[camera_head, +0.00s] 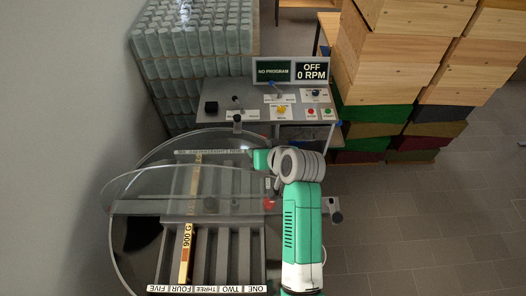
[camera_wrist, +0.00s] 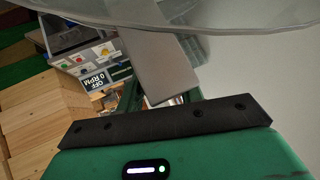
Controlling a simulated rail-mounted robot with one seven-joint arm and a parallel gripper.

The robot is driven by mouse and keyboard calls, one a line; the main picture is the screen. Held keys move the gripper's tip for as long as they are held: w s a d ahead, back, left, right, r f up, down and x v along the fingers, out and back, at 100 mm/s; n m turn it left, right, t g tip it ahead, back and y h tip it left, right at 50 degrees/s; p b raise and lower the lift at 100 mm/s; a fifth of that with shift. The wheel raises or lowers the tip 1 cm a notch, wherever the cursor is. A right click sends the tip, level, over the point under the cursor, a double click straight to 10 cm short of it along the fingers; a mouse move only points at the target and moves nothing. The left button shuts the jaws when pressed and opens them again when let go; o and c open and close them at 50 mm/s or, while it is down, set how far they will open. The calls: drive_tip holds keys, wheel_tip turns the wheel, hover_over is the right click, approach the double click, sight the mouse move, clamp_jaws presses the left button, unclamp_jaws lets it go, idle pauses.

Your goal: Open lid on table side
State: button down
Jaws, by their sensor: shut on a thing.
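The round tank (camera_head: 118,262) has clear lids and stands at the lower left of the head view. A clear lid panel (camera_head: 150,180) appears raised and tilted over it; its clear edge crosses the top of the wrist view (camera_wrist: 215,18). My gripper (camera_head: 255,159) is at the tank's table-side rim, mostly hidden by my wrist. In the wrist view, a grey flat piece (camera_wrist: 158,70) reaches from my gripper toward the lid edge. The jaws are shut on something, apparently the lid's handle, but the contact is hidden. A red knob (camera_head: 269,203) is beside my arm.
The control table (camera_head: 215,95) stands behind the tank, with switches and a sign (camera_head: 291,70) reading "OFF 0 RPM". Stacked jars (camera_head: 195,45) are behind it. Wooden and coloured crates (camera_head: 395,60) are at right. Labelled slots in the tank hold a "900 G" bar (camera_head: 187,240). Floor at right is clear.

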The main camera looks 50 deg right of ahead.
drive_tip(key=c, duration=1)
unclamp_jaws()
drive_tip(key=shift+s+f, duration=0.1)
drive_tip(key=shift+f, duration=0.15)
drive_tip(key=shift+o, duration=0.2)
drive_tip(key=shift+r, duration=0.1)
drive_tip(key=shift+r, duration=0.1)
drive_tip(key=b+v, duration=0.1)
drive_tip(key=v, duration=0.6)
drive_tip(key=shift+s+a, duration=0.2)
drive_tip(key=shift+s, duration=0.1)
drive_tip(key=shift+r, duration=0.15)
